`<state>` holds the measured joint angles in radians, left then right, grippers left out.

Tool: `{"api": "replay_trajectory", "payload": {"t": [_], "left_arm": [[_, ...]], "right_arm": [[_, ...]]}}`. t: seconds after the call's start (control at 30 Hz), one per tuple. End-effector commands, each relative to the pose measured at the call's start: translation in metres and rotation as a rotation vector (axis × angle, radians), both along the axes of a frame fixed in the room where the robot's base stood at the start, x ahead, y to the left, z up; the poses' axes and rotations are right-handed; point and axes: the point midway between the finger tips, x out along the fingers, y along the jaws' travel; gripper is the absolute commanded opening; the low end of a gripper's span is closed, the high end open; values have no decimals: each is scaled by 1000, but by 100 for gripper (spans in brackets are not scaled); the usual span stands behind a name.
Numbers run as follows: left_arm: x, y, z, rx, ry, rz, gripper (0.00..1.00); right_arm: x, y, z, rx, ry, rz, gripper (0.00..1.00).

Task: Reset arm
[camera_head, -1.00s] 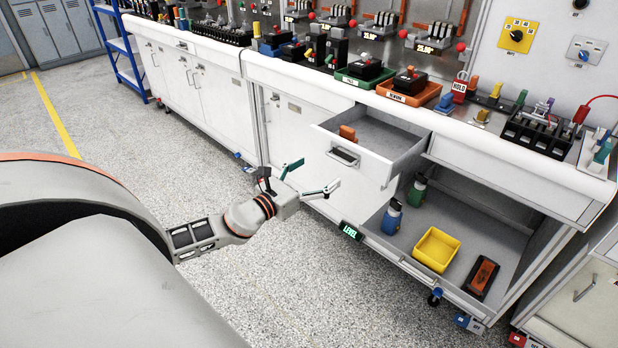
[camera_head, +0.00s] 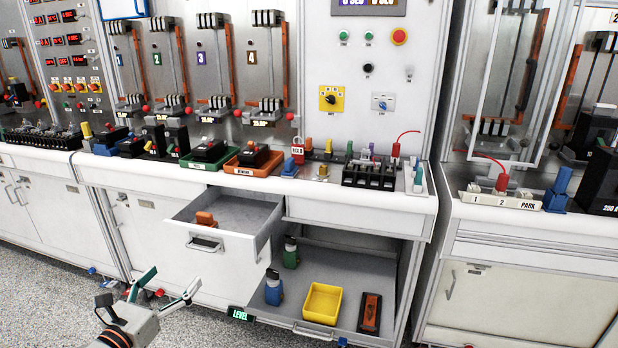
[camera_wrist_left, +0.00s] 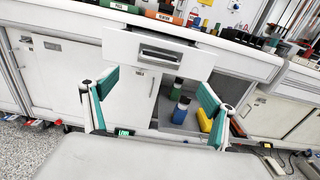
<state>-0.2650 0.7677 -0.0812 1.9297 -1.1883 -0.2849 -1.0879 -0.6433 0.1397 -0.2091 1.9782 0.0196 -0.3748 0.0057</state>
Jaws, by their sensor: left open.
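My left gripper (camera_head: 160,294) is open and empty at the lower left of the head view, in front of the white bench cabinet. In the left wrist view its two teal-padded fingers (camera_wrist_left: 155,105) stand wide apart, with nothing between them but the cabinet behind. The open drawer (camera_head: 215,245) holds an orange block (camera_head: 206,219) and is up and to the right of the gripper. Breaker units numbered 1 to 4 (camera_head: 265,75) stand on the back panel. My right gripper is not in view.
Below the drawer, an open shelf (camera_head: 340,265) holds a blue bottle (camera_head: 273,288), a green bottle (camera_head: 290,253), a yellow bin (camera_head: 322,303) and a dark orange-topped block (camera_head: 370,312). A green tray (camera_head: 207,164) and an orange tray (camera_head: 252,171) sit on the counter.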

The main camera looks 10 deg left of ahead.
Motion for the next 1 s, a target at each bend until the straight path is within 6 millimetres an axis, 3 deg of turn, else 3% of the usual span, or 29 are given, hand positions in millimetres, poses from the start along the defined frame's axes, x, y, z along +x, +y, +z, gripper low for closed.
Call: {"api": "replay_trajectory", "payload": {"t": [0.17, 0.37, 0.5, 0.6, 0.73, 0.83, 1.0], "left_arm": [[-26, -20, -51, -380, 115, 46, 85], [-94, -79, -150, -1245, 337, 236, 85], [-149, -136, -202, -1854, 453, 441, 85], [-183, -176, -225, -2225, 498, 600, 85], [-214, -215, -240, -2570, 517, 771, 85], [-226, -232, -244, -2713, 517, 850, 85], [-230, -239, -245, -2773, 515, 884, 85]], "right_arm": [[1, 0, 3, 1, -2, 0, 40], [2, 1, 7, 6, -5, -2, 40], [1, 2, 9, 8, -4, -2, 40], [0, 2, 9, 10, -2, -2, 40], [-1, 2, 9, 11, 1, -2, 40], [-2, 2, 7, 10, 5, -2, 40], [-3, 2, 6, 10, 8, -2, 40]]}}
